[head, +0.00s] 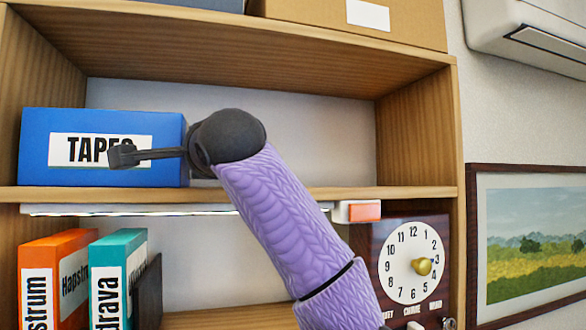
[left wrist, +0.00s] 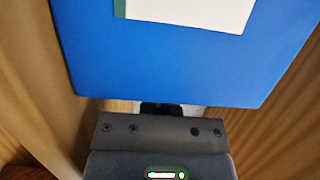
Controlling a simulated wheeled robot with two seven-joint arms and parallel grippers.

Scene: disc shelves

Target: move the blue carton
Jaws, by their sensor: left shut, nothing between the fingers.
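The blue carton (head: 36,150) stands at the left end of the upper shelf (head: 340,192), its white label reading TAPES partly covered. My left gripper (head: 122,155) is shut and empty, pointing left across the front of the label. Whether it touches the carton is not clear. In the left wrist view the blue carton (left wrist: 180,65) fills the upper middle, with a white patch at its top edge. The shut fingers (left wrist: 160,107) show only as a small dark piece at the carton's lower edge. My right gripper is in neither view.
The upper shelf is empty right of the carton, behind my arm. Below are an orange binder (head: 38,260), a teal binder (head: 107,275) and a clock (head: 412,260). A cardboard box (head: 320,12) is on top. Wooden side panels bound the shelf.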

